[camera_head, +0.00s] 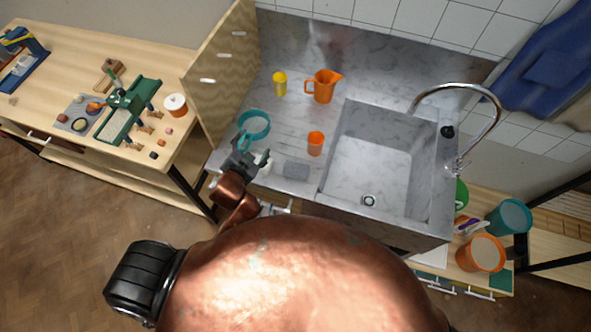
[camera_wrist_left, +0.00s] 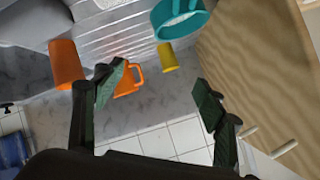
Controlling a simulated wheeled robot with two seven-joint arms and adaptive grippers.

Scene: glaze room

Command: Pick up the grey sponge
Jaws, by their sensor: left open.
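The grey sponge (camera_head: 296,171) lies flat on the metal counter, near its front edge and left of the sink basin. My left gripper (camera_head: 254,158) is just left of the sponge and apart from it, over the front left of the counter. In the left wrist view the left gripper (camera_wrist_left: 158,95) has its two fingers wide apart with nothing between them that it holds. I cannot make out the sponge for certain in that view. My right gripper does not show.
A teal strainer (camera_head: 254,125) stands beside the left gripper, with an orange cup (camera_head: 315,143) right of it. An orange jug (camera_head: 322,86) and a yellow shaker (camera_head: 280,83) stand farther back. A wooden panel (camera_head: 222,75) rises on the left; the sink (camera_head: 370,165) lies right.

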